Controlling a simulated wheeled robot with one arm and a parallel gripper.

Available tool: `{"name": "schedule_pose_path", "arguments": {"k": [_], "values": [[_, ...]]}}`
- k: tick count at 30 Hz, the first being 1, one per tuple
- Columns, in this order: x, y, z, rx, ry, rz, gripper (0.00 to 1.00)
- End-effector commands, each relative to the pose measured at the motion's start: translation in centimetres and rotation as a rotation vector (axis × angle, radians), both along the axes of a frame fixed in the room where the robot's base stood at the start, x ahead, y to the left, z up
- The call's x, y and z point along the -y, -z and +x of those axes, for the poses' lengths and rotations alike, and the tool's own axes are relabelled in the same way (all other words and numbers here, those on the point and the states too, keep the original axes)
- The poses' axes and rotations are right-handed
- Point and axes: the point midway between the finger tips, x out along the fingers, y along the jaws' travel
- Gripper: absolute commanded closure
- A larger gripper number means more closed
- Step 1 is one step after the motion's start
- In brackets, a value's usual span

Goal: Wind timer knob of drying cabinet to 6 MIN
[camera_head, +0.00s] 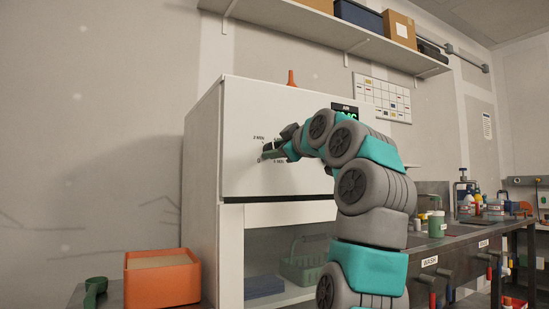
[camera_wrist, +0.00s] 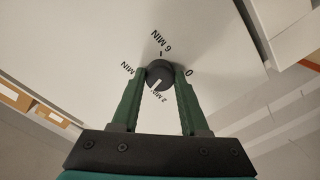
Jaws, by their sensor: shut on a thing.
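The drying cabinet (camera_head: 240,110) is a tall white box with a timer dial on its upper front. The round dark timer knob (camera_wrist: 160,73) shows in the wrist view between the two green fingers of my gripper (camera_wrist: 160,80). My gripper is shut on the knob's sides. The knob's white pointer mark is towards the 2 MIN label. The 6 MIN label (camera_wrist: 168,41) is on the opposite side, and the 0 is at the right. A label at the left is partly hidden by a finger. In the head view my gripper (camera_head: 269,151) is at the dial and hides the knob.
An orange bin (camera_head: 162,283) stands at the lower left beside a green object (camera_head: 94,288). A green basket (camera_head: 303,272) sits inside the cabinet's lower glazed part. A wall shelf (camera_head: 300,22) with boxes is above. An orange cone (camera_head: 291,79) stands on the cabinet.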

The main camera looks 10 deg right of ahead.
Motion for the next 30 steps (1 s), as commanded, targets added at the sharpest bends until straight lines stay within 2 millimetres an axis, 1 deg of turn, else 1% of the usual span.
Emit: {"name": "schedule_pose_path", "arguments": {"k": [3, 30], "values": [[-0.06, 0.39, 0.0, -0.036, -0.002, 0.096, 1.0], [-0.08, -0.1, -0.05, -0.261, -0.002, 0.788, 1.0]]}}
